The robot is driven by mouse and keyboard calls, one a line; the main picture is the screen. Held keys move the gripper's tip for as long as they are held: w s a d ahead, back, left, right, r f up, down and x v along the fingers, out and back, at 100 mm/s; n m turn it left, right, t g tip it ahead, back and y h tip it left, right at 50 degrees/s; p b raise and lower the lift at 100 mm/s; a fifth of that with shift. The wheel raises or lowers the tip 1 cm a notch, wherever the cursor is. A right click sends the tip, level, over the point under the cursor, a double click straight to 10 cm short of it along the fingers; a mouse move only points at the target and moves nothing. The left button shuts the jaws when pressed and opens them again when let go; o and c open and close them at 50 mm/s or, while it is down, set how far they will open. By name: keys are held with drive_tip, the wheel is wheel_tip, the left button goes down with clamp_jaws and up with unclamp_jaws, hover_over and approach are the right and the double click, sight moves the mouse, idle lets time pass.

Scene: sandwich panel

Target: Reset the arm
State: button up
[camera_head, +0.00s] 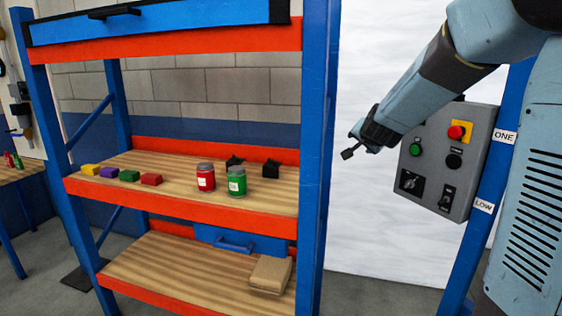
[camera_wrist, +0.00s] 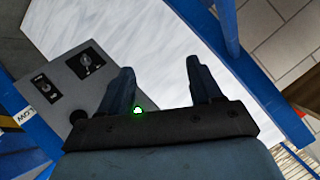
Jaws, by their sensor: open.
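My arm comes in from the upper right in the head view, and my gripper (camera_head: 350,146) is in front of the white wall, left of the grey control panel (camera_head: 470,180). In the wrist view my gripper (camera_wrist: 158,75) has its two fingers spread apart, with nothing between them. The control panel also shows in the wrist view (camera_wrist: 62,78), left of the fingers. It has a green button (camera_head: 416,149), a red button on a yellow base (camera_head: 459,131), a black button (camera_head: 454,161) and dark switches. I cannot tell whether the gripper touches the panel.
A blue and orange shelf rack (camera_head: 313,130) stands left of my gripper. Its middle shelf holds coloured blocks (camera_head: 131,176), a red jar (camera_head: 205,178) and a green jar (camera_head: 237,182). A cardboard box (camera_head: 270,274) lies on the lower shelf. A blue post (camera_head: 505,135) stands beside the panel.

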drive_tip(key=s+f+n+g, duration=0.2)
drive_tip(key=s+n+g, duration=0.5)
drive_tip(key=s, duration=3.1)
drive_tip(key=shift+s+a+n+y, duration=0.25)
drive_tip(key=shift+a+n+y, duration=0.2)
drive_tip(key=shift+n, duration=0.45)
drive_tip(key=shift+c, duration=0.2)
